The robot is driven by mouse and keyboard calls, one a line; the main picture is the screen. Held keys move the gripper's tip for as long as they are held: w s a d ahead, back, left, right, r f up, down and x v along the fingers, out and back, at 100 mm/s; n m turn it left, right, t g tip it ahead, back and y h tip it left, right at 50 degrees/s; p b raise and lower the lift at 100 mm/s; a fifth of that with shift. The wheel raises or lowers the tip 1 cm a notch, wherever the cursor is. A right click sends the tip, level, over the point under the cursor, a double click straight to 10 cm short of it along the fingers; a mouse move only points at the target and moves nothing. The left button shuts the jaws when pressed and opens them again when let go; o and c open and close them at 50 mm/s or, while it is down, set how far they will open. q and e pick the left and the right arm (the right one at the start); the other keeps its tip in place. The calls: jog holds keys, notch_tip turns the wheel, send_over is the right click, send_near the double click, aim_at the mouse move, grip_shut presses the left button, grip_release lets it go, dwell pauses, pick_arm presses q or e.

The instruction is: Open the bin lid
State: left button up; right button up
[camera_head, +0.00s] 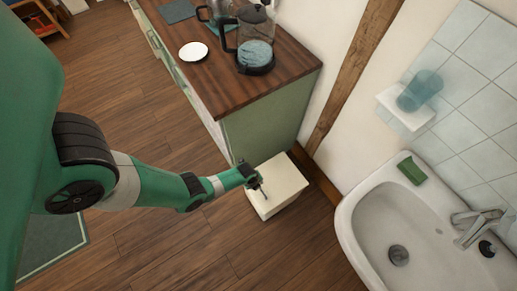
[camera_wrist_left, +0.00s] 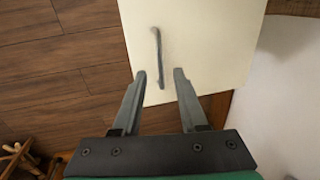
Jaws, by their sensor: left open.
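The bin (camera_head: 279,187) is a small cream box on the wooden floor, at the end of the green cabinet. Its pale lid (camera_wrist_left: 205,45) fills the upper middle of the left wrist view and looks closed. A thin grey handle (camera_wrist_left: 158,58) runs along the lid. My left gripper (camera_head: 262,188) is over the lid's left side in the head view. My right gripper is not in view.
The green cabinet (camera_head: 262,122) with a wooden top stands close behind the bin, bearing a glass kettle (camera_head: 255,45) and a white plate (camera_head: 193,51). A white sink (camera_head: 370,215) is to the right. Wooden floor (camera_head: 180,240) is clear in front.

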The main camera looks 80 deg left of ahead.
pick_arm(q)
jog(key=f+b, duration=0.1)
jog(key=f, duration=0.2)
jog(key=w+f+b, duration=0.1)
jog(key=shift+a+f+b, duration=0.15)
jog(key=shift+f+b, duration=0.15)
jog(key=shift+f, duration=0.1)
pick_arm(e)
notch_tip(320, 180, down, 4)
pick_arm(q)
jog(key=shift+r, duration=0.1)
grip_shut()
dwell(0.7)
